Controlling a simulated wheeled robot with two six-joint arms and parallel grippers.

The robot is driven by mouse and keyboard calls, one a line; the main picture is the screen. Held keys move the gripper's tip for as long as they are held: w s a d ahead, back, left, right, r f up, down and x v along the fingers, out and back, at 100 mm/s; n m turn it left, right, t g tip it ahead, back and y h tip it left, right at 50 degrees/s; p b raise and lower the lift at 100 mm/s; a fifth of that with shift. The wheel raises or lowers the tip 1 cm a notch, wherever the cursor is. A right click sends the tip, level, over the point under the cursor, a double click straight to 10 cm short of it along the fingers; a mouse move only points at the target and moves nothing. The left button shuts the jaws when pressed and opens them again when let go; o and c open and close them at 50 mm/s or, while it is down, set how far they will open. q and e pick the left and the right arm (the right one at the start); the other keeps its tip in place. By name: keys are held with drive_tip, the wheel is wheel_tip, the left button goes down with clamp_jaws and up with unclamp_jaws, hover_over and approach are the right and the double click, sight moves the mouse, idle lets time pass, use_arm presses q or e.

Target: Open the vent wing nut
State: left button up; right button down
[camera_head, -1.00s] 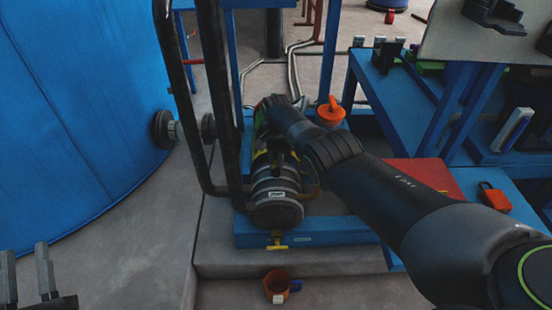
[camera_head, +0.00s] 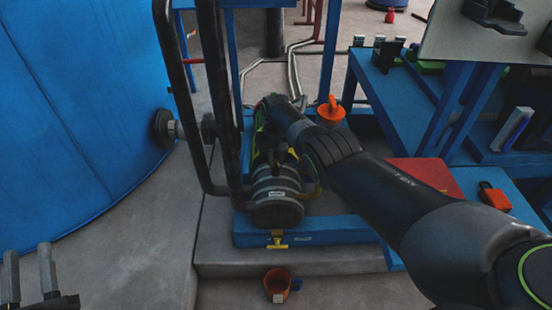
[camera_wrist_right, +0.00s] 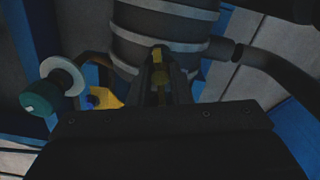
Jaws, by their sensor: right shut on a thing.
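My right gripper (camera_wrist_right: 160,68) reaches down to the banded dark cylinder (camera_wrist_right: 160,30) and is shut on a small yellow piece (camera_wrist_right: 157,56), which looks like the wing nut. The fingers cover most of it, so its turn angle cannot be told. In the head view the cylinder (camera_head: 276,200) lies on a blue base, and my right wrist hides the gripped spot. A separate yellow handle (camera_head: 277,241) sits below the cylinder's front end. My left gripper (camera_head: 30,275) is open and empty at the lower left, far from the cylinder.
A teal knob (camera_wrist_right: 40,97) and a yellow fitting (camera_wrist_right: 105,97) lie left of my right fingers. Dark upright pipes (camera_head: 224,120) stand left of the cylinder. An orange knob (camera_head: 331,110) is behind it.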

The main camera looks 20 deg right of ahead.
idle(0.5)
drive_tip(key=c, duration=1.3)
unclamp_jaws()
